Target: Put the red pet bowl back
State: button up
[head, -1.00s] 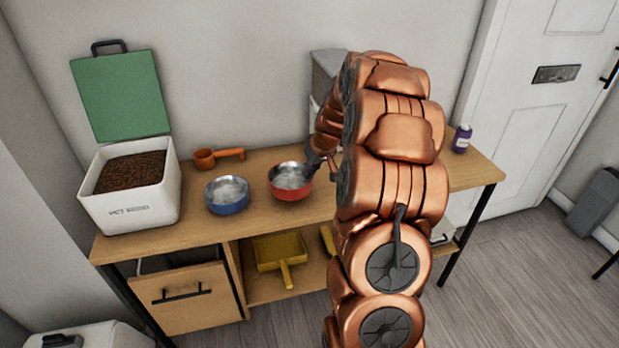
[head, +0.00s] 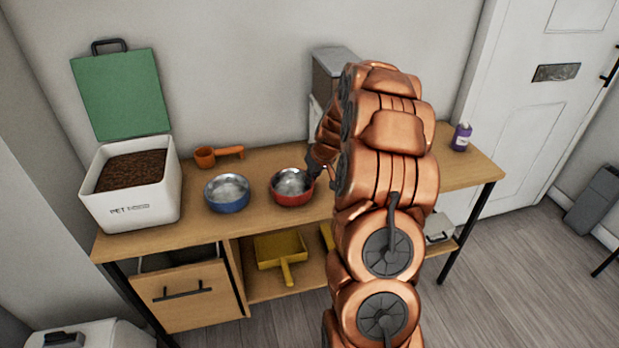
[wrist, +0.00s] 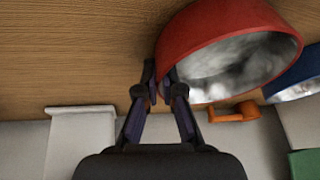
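The red pet bowl (head: 291,196) with a grey metal inside is on the wooden bench (head: 250,218), right of the blue bowl (head: 227,203), with a small gap between them. It looks upright and at bench level, but I cannot tell whether its base touches. My gripper (head: 308,178) reaches its right rim from above, partly hidden by my arm. In the wrist view, my gripper (wrist: 161,85) has one finger on each side of the red bowl's wall (wrist: 200,35), close together on the rim. The blue bowl's edge (wrist: 297,82) shows at the right.
A white pet food bin (head: 132,208) with a raised green lid (head: 120,95) stands at the left. An orange scoop (head: 206,157) lies behind the bowls. A grey-topped container (head: 334,62) stands behind my arm. A purple bottle (head: 461,138) is at the right end. A yellow dustpan (head: 280,250) lies below.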

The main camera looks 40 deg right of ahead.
jog(key=o, duration=0.4)
jog(key=shift+r, duration=0.15)
